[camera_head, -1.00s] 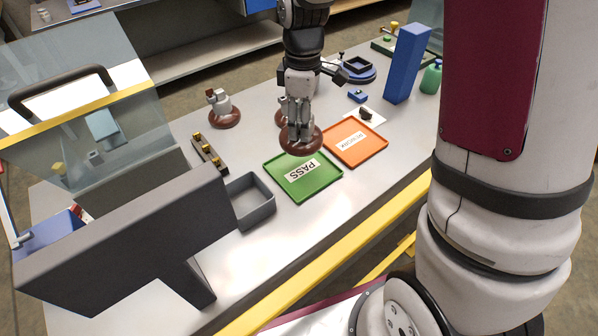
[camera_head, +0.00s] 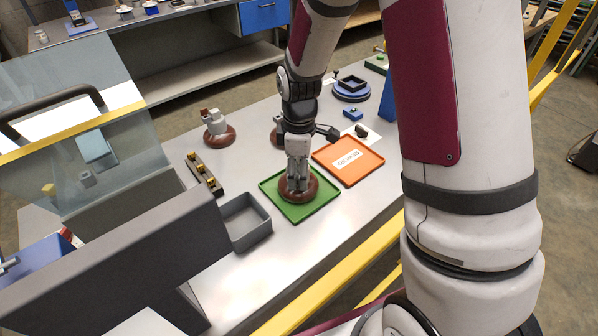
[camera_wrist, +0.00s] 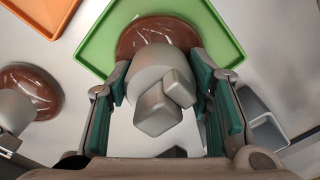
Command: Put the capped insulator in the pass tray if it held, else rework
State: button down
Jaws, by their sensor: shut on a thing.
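My gripper (camera_head: 297,180) is shut on a brown insulator (camera_head: 313,190) with a grey cap, and holds it upright over the green pass tray (camera_head: 326,205). In the wrist view the grey cap (camera_wrist: 160,75) sits between the green finger pads, and the insulator's brown disc (camera_wrist: 165,28) shows beyond it over the green tray (camera_wrist: 97,42). I cannot tell if the disc touches the tray floor. The orange rework tray (camera_head: 368,174), with its white label, lies empty to the right of the pass tray. The pass label is hidden by the insulator and my gripper.
Another capped insulator (camera_head: 217,130) stands at the back left, and one more (camera_head: 277,137) stands partly hidden behind my gripper. A grey bin (camera_head: 246,222) is left of the pass tray, near a dark bar with brass studs (camera_head: 204,174). A clear-shielded machine (camera_head: 110,250) fills the left.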

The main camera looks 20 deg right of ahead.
jog(key=shift+f, duration=0.2)
jog(key=shift+f, duration=0.15)
jog(key=c, duration=0.8)
grip_release()
